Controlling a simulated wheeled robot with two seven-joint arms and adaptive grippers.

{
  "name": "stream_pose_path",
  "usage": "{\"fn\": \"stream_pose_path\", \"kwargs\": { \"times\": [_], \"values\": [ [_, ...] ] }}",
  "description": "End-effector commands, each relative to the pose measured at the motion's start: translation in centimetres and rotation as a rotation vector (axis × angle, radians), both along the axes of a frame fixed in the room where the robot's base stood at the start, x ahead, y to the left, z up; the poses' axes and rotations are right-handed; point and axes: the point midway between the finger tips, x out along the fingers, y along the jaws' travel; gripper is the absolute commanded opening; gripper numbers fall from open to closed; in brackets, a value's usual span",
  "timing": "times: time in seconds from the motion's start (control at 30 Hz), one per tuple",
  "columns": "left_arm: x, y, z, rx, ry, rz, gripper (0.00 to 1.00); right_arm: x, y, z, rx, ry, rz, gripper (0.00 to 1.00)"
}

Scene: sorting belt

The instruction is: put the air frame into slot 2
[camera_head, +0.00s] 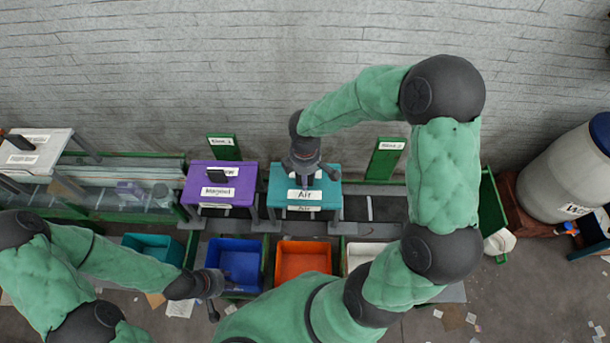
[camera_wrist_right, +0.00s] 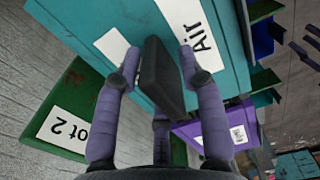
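The air frame (camera_head: 283,187) is a teal box with white "Air" labels. It stands over the belt line, right beside the purple frame. It also fills the top of the right wrist view (camera_wrist_right: 222,52), with a black handle (camera_wrist_right: 160,75) on it. My right gripper (camera_head: 311,174) is over the top of this frame. Its fingers (camera_wrist_right: 160,62) are spread on both sides of the handle, with gaps visible. The green slot 2 sign board (camera_head: 381,166) stands behind the belt, right of the air frame. My left gripper (camera_head: 211,285) is low at the blue bin; its fingers are unclear.
The purple frame (camera_head: 235,172) stands close on the left. Blue (camera_head: 238,250), orange (camera_head: 303,247) and white bins line the front. A slot 1 sign board (camera_head: 223,152) stands behind the purple frame. The belt (camera_head: 372,207) by slot 2 looks clear. A barrel (camera_head: 562,175) stands far right.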

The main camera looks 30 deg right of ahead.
Motion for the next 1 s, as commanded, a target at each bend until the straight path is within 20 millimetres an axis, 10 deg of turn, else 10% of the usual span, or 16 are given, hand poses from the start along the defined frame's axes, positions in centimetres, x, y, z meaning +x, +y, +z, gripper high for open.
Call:
{"fn": "stream_pose_path", "kwargs": {
  "times": [0.43,1.0],
  "values": [
    [0.0,0.0,0.4,0.000,0.000,0.000,0.40,0.1,0.0,1.0,0.000,-0.002,0.000,0.45],
    [0.0,0.0,2.1,0.000,0.000,0.000,0.40,0.0,0.0,11.0,0.000,-0.002,0.000,0.45]
  ]
}}
